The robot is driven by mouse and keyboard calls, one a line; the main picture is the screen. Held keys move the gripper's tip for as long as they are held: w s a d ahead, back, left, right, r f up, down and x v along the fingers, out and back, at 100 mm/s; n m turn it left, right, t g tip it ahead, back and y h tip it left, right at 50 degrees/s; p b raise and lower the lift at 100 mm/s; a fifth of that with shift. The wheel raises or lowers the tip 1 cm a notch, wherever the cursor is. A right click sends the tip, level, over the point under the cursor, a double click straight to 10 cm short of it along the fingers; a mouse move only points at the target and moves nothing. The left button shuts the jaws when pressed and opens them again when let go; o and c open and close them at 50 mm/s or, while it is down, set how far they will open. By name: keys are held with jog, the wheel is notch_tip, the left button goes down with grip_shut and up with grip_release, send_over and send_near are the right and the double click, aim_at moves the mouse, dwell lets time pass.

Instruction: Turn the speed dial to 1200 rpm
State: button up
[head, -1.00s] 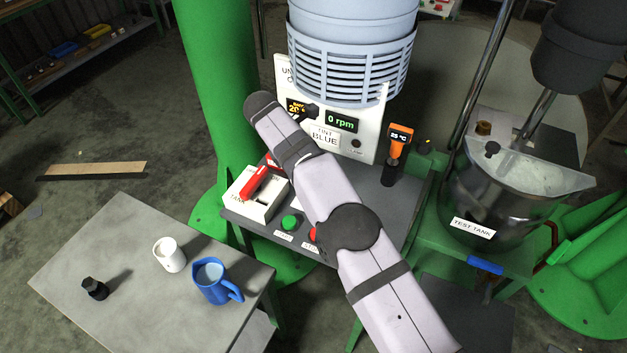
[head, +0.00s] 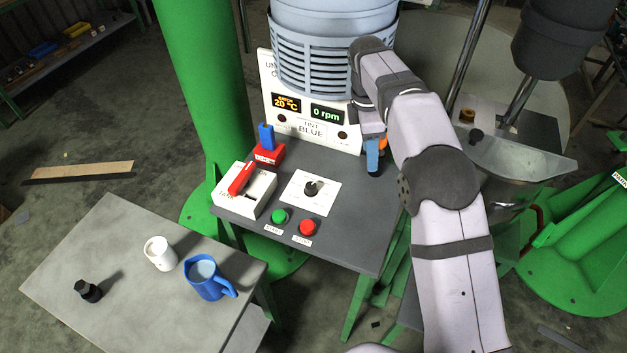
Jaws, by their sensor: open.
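The speed dial (head: 313,188) is a black knob on a white plate (head: 299,197) in the middle of the grey bench. The plate's markings are too small to read. The speed display (head: 327,115) on the white panel behind reads 0 rpm. My gripper (head: 373,152) is at the bench's back right, up and to the right of the dial and clear of it. My arm's wrist hides part of it. It is open, with a light-blue part showing in front of the orange thermometer (head: 384,143); I cannot tell whether they touch.
A green button (head: 280,216) and a red button (head: 307,227) sit in front of the dial. A white box with a red lever (head: 242,179) and a red block with a blue handle (head: 266,140) stand to the left. A side table (head: 120,280) holds a white mug, blue jug and black object.

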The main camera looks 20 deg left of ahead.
jog(key=s+a+f+m+g+y, duration=0.2)
jog(key=s+a+f+y, duration=0.2)
jog(key=s+a+f, duration=0.2)
jog(key=m+t+y, duration=0.1)
jog(key=m+y, duration=0.1)
send_near(311, 185)
jog(key=shift+p+x, duration=1.45)
jog(key=shift+x, duration=2.75)
jog(key=shift+c, duration=0.6)
jog(key=c, duration=0.9)
